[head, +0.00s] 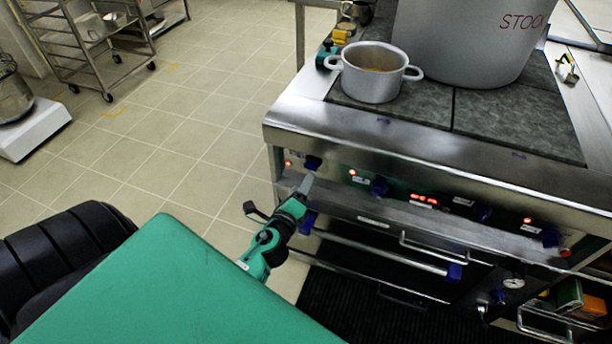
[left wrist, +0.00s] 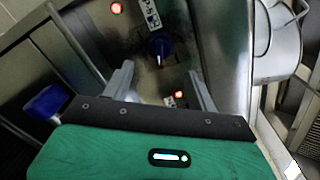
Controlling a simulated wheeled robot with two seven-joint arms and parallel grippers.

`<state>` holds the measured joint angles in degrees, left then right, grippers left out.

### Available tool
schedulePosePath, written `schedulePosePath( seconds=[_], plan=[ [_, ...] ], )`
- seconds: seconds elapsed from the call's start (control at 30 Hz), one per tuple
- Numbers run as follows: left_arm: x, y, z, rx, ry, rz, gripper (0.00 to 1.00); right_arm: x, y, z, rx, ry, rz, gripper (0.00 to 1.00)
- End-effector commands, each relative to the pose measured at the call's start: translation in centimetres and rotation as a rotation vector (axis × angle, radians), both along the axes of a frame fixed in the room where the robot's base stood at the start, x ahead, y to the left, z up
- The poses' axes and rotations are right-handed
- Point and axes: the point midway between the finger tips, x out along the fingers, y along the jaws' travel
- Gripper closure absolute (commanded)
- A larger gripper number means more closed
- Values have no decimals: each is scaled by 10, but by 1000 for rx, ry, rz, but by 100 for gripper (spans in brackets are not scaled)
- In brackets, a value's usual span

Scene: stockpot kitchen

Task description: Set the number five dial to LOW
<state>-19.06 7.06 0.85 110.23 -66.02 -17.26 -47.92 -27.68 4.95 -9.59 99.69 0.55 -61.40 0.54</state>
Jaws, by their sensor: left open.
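The leftmost dial (head: 313,162) is by a lit red lamp, followed rightward by a second dial (head: 379,186), a third (head: 483,212) and a fourth (head: 549,237). Their labels are too small to read, so I cannot tell which is number five. My left gripper (head: 287,197) is open and empty, just in front of the panel's left end. In the left wrist view, a blue dial (left wrist: 160,47) with a pale pointer mark lies beyond the gap between the open fingers (left wrist: 162,88), apart from them. My right gripper is out of view.
A small pot (head: 373,75) and a large stockpot (head: 462,40) stand on the stove top. A wheeled rack (head: 85,45) stands at the back left.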

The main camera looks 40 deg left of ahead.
Motion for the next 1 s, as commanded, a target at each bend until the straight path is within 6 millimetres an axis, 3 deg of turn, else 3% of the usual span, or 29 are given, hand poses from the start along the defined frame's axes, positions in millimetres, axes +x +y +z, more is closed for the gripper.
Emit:
schedulePosePath(
  seconds=[0.1,0.33,1.0],
  plan=[
    [-22,-6,-1,-2,2,0,41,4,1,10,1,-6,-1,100],
    [-47,-12,2,-1,1,1,41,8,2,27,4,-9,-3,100],
    [-53,-14,3,0,0,0,41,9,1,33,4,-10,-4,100]
  ],
)
